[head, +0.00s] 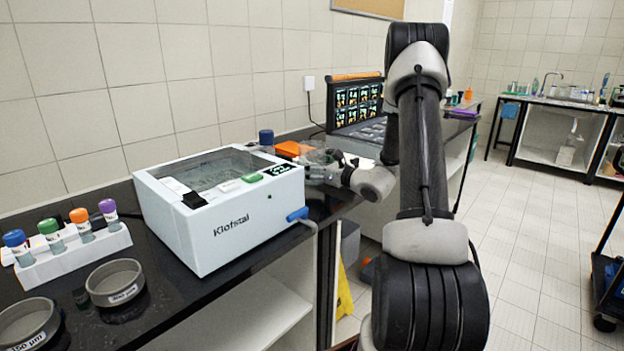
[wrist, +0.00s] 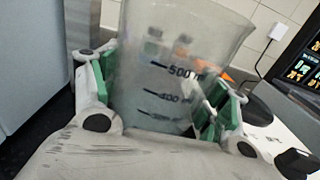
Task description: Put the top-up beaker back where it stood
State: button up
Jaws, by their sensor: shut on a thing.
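The top-up beaker (wrist: 178,40) is clear, with dark graduation marks reading 500 and 400. It fills the middle of the wrist view and looks slightly tilted there. My gripper (wrist: 165,98) is shut on it, with a green pad against each side. In the head view my gripper (head: 335,173) is just right of the white Klofstal box, above the bench's front part. The beaker (head: 316,158) shows only faintly there, partly hidden by the box and gripper. I cannot tell whether its base touches the bench.
The white Klofstal water bath (head: 240,232) stands close left of my gripper. Behind are an orange item (head: 289,149), a dark blue-capped bottle (head: 266,138) and a display panel (head: 357,103). A vial rack (head: 75,251) and two sieves (head: 115,284) are at left.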

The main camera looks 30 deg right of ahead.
jog(key=shift+f, duration=2.05)
jog(key=shift+f, duration=0.1)
jog(key=o, duration=1.5)
jog(key=shift+s+d, duration=0.1)
jog(key=shift+s, duration=0.05)
jog(key=v, duration=1.1)
jog(key=shift+s, duration=0.35)
jog(key=shift+d, duration=0.1)
jog(key=shift+s, duration=0.1)
